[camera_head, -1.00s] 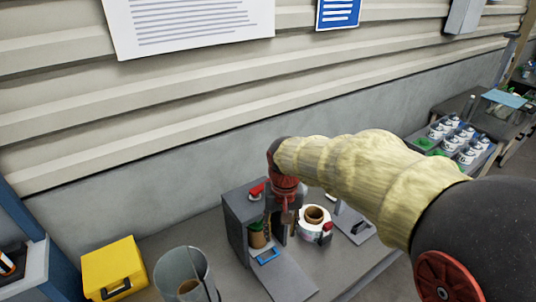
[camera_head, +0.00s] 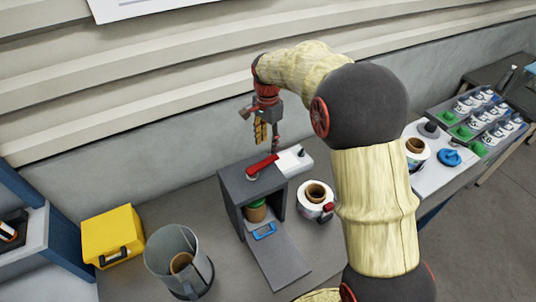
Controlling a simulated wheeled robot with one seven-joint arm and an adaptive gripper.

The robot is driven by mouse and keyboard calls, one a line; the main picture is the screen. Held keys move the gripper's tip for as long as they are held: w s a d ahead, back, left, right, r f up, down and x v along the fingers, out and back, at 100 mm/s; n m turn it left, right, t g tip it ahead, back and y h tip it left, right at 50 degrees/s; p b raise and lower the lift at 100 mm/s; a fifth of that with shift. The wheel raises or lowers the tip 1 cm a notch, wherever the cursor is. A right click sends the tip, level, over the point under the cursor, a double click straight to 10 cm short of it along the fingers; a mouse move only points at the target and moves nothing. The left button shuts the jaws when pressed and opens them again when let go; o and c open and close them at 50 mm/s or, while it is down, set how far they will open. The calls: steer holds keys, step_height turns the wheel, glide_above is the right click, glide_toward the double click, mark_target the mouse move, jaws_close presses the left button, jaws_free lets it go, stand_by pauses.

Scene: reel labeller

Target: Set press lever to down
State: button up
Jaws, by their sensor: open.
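The press is a dark grey box (camera_head: 236,190) on the bench, with its front open. A red lever (camera_head: 263,165) lies across its top, running from a round pivot at its left up to the right. I cannot tell whether this is its up or down setting. My gripper (camera_head: 267,142) is open and empty, above and behind the lever, fingers pointing down and apart from it. Inside the box stands a brown reel with a green top (camera_head: 256,211). A blue handle (camera_head: 264,231) lies at the opening, where a grey flap (camera_head: 278,262) slopes out.
A white roll (camera_head: 309,207) with a brown core sits right of the press, beside my arm. A grey bin (camera_head: 163,250) and a yellow case (camera_head: 112,232) stand left. A tray of white bottles (camera_head: 484,112) is at far right. The wall is close behind.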

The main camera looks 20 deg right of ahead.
mark_target(268, 159)
steer(key=shift+s+f+p, duration=0.1)
steer(key=shift+f+p, duration=0.2)
steer(key=shift+f, duration=3.3)
steer(key=shift+c, duration=0.6)
jaws_close()
